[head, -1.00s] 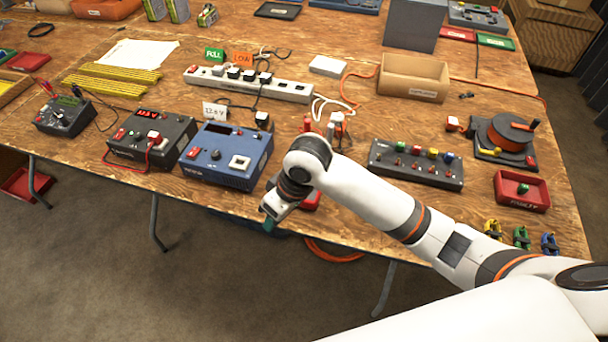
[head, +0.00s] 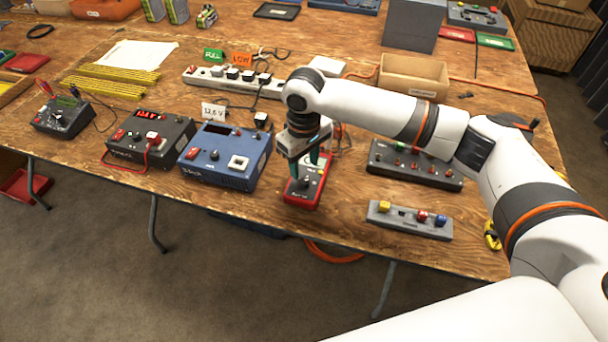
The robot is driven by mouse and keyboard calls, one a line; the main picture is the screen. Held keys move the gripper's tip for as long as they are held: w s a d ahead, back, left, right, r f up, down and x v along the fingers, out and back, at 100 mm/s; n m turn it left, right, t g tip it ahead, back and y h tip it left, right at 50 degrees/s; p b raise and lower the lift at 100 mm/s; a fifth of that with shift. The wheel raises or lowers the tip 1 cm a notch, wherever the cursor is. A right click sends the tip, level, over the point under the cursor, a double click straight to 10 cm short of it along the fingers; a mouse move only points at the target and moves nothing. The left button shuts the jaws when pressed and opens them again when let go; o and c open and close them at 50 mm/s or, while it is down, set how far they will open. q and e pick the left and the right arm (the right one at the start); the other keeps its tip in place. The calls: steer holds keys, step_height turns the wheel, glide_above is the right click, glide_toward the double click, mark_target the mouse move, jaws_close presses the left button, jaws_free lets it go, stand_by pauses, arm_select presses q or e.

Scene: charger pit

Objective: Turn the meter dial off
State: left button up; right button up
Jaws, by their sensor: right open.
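A dark meter-like box (head: 62,118) with a green display, a dial on its face and red and black leads stands at the far left of the table. The dial's setting is too small to read. A red device (head: 299,197) with a dark face lies near the front edge in the middle. My right gripper (head: 307,168) points down over this red device, its two teal fingers apart and nothing seen between them. The gripper hides part of the device's face, and I cannot tell whether the fingers touch it. My left gripper is not in view.
Left of the red device stand a blue power box (head: 222,160) and a black box (head: 150,140) with a red display. A power strip (head: 215,80) lies behind. To the right are a black switch panel (head: 385,165) and a grey block (head: 405,226) with coloured parts.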

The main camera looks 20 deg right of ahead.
mark_target(304, 181)
step_height(304, 181, down, 5)
steer(key=shift+f, duration=0.1)
stand_by(0.3)
